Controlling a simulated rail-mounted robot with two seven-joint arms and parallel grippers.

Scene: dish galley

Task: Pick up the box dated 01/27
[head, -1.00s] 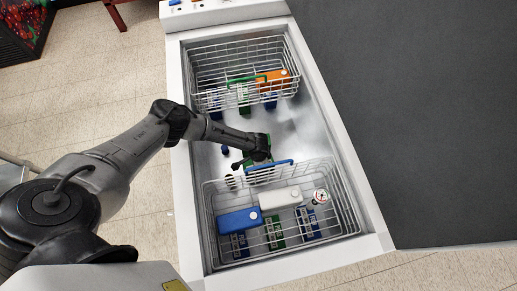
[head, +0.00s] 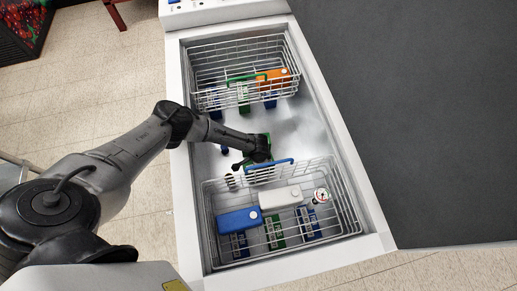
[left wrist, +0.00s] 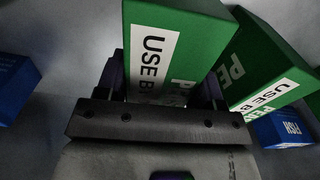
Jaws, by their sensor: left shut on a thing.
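My left gripper (head: 257,157) is down inside the white chest, between the two wire baskets. In the left wrist view its fingers are shut on a green box (left wrist: 185,38), one finger on each side. The box has a white label reading "USE B", and the rest, with any date, is hidden. A second green box (left wrist: 268,62) stands right beside it, tilted in the picture, also with a "USE B" label whose date I cannot read. I cannot tell which box is dated 01/27. My right gripper is not in view.
The near basket (head: 355,215) holds a blue box (head: 238,221), a white box (head: 281,197) and a round gauge (head: 320,195). The far basket (head: 200,62) holds an orange box (head: 273,78). Blue boxes flank the green ones in the wrist view, one marked FISH (left wrist: 284,128).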

